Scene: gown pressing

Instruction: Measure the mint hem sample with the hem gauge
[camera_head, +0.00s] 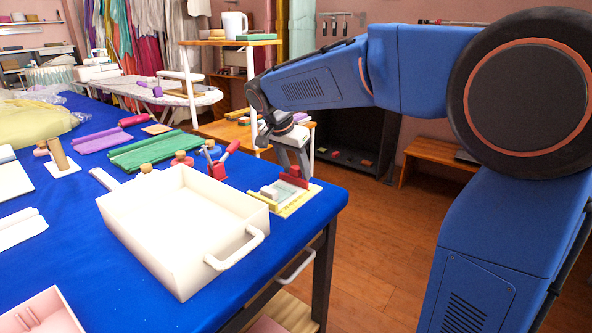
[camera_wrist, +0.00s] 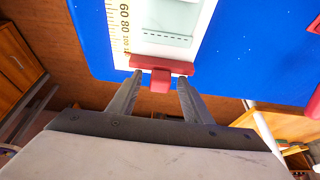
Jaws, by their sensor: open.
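The hem gauge lies at the right corner of the blue table; its pale board (camera_head: 301,201) carries a yellow scale with numbers (camera_wrist: 123,22) and a red slider (camera_head: 294,177). The red slider also shows in the wrist view (camera_wrist: 163,65), as a crossbar with a tab. The pale mint hem sample (camera_wrist: 172,20) lies flat on the board beside the scale, a dashed stitch line across it; it also shows in the head view (camera_head: 276,190). My gripper (camera_wrist: 160,82) is open, its fingers on either side of the red tab. Whether they touch it is unclear.
A large white tray (camera_head: 124,216) with handles stands left of the gauge. A red clamp-like tool (camera_head: 219,163) and red-based wooden knobs (camera_head: 182,158) stand behind it. Green folded cloth (camera_head: 155,150) lies further back. The table edge is close to the gauge.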

